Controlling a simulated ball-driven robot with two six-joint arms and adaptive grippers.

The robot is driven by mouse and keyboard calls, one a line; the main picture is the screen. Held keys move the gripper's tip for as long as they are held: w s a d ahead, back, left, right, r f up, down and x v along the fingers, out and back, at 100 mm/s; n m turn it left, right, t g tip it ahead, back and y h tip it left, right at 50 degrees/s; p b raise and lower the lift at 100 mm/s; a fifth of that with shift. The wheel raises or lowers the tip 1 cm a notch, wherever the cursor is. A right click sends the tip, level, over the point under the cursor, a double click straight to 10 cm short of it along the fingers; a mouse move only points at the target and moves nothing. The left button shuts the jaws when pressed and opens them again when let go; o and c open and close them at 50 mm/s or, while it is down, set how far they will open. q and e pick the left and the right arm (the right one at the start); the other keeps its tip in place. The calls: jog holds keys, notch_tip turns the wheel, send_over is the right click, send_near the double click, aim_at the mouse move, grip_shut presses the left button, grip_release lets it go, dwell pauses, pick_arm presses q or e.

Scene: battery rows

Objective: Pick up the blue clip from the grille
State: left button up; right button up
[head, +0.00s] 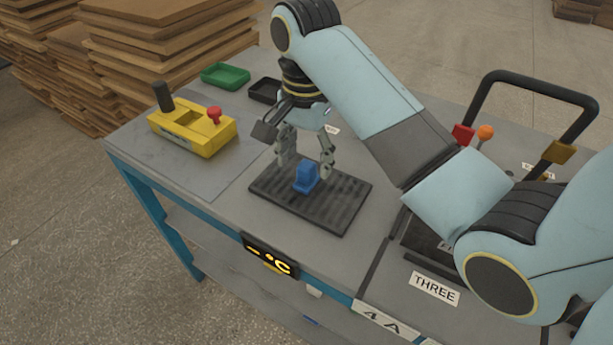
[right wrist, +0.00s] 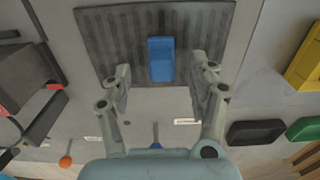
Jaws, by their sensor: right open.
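The blue clip (head: 306,177) stands on the dark ribbed grille (head: 340,215), near its middle, in the head view. In the right wrist view the clip (right wrist: 160,59) lies on the grille (right wrist: 104,37), just beyond the fingertips and between their lines. My right gripper (head: 305,168) is open and above the grille, with its fingers on either side of the clip in the head view. Whether a finger touches the clip, I cannot tell. My left gripper is not in view.
A yellow control box (head: 190,136) with a black lever and red knob stands left. Green (head: 225,75) and black (head: 264,90) trays lie behind. A black-framed handle (head: 540,88) and an orange ball (head: 485,131) are at right. The table around the grille is clear.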

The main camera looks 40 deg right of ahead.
aim_at(306, 165)
jog(key=f, duration=0.4)
jog(key=shift+w+d, duration=0.2)
jog(key=shift+d, duration=0.05)
jog(key=shift+f, duration=0.25)
jog(key=shift+c, duration=1.3)
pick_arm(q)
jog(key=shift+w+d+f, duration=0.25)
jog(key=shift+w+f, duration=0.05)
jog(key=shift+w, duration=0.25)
pick_arm(e)
jog(key=c, duration=1)
